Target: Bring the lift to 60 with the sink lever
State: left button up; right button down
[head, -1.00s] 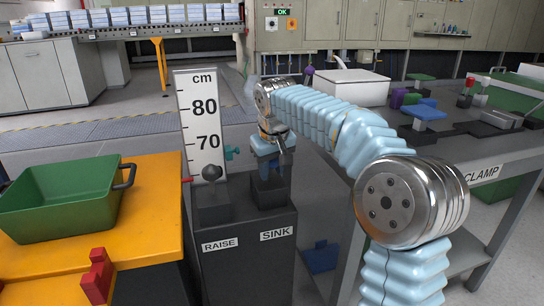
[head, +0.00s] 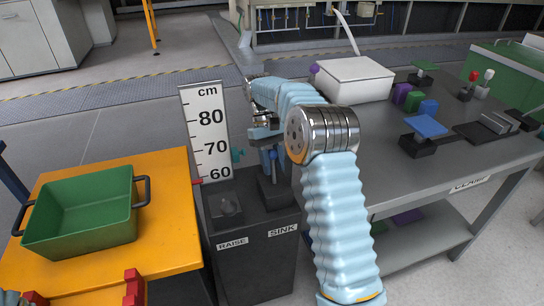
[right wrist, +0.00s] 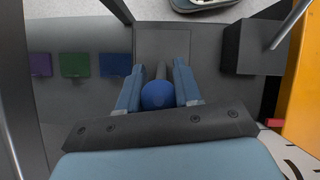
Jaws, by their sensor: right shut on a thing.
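The sink lever's blue knob (right wrist: 158,95) is between the fingers of my right gripper (right wrist: 158,88) in the right wrist view, and the gripper is shut on it. In the head view the right gripper (head: 267,140) is over the black lever box with the SINK label (head: 283,231). The arm partly hides the lever. The white cm scale (head: 208,130) stands behind the console, marked 80, 70 and 60. A red pointer (head: 198,182) at its left edge is close to the 60 mark. My left gripper does not show.
A green bin (head: 80,215) stands on the orange platform (head: 165,215) left of the console. Red pieces (head: 132,287) show at its front edge. A grey workbench (head: 375,145) with a white box (head: 352,80) and colored blocks is to the right.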

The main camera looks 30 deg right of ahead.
jog(key=shift+w+f+g, duration=0.2)
jog(key=shift+w+g, duration=0.25)
jog(key=shift+g, duration=0.35)
jog(key=c, duration=0.8)
grip_release()
jog(key=shift+w+y, duration=0.1)
jog(key=shift+y, duration=0.2)
